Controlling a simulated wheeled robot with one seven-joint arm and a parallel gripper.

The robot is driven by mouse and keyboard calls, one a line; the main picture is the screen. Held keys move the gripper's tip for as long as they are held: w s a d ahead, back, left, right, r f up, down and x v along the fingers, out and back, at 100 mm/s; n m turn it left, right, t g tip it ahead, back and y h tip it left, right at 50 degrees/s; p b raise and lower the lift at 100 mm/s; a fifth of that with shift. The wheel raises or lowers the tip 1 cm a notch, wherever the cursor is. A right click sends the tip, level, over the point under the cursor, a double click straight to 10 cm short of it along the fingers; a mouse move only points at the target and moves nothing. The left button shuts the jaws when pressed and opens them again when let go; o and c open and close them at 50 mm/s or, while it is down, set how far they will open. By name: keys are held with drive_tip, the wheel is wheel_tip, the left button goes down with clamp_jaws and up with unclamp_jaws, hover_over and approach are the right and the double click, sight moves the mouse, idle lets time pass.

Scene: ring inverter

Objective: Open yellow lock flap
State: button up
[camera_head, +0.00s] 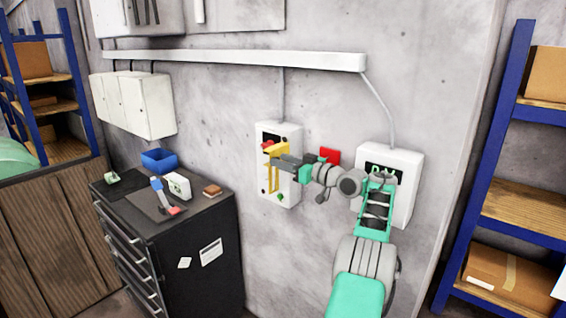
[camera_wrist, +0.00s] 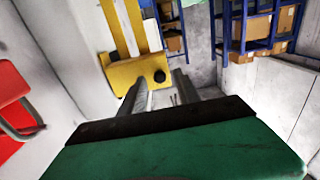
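The yellow lock flap (camera_head: 273,172) is on the front of a light wall panel (camera_head: 292,134), left of my arm. In the wrist view the yellow flap (camera_wrist: 125,73) is close ahead, with a broad yellow plate, a dark round knob (camera_wrist: 160,76) and bars running upward. My gripper (camera_head: 277,158) is at the upper part of the flap in the head view. In the wrist view the two grey fingers of my gripper (camera_wrist: 158,84) are apart, with their tips close to the plate's lower edge by the knob. I cannot tell whether they touch it.
A red piece (camera_head: 329,155) is on the wall behind my wrist; a red part with a grey handle (camera_wrist: 14,112) shows at the wrist view's left. A white box (camera_head: 405,185) is right of the panel. A dark drawer cabinet (camera_head: 195,245) stands at lower left, blue shelving (camera_head: 490,120) at right.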

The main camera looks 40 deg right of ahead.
drive_tip(key=shift+s, duration=0.1)
drive_tip(key=s+d+b, duration=0.1)
drive_tip(key=s+b, duration=0.1)
drive_tip(key=s, duration=0.5)
drive_tip(key=shift+s+d+b, duration=0.15)
drive_tip(key=shift+s+b, duration=0.15)
drive_tip(key=shift+b, duration=0.05)
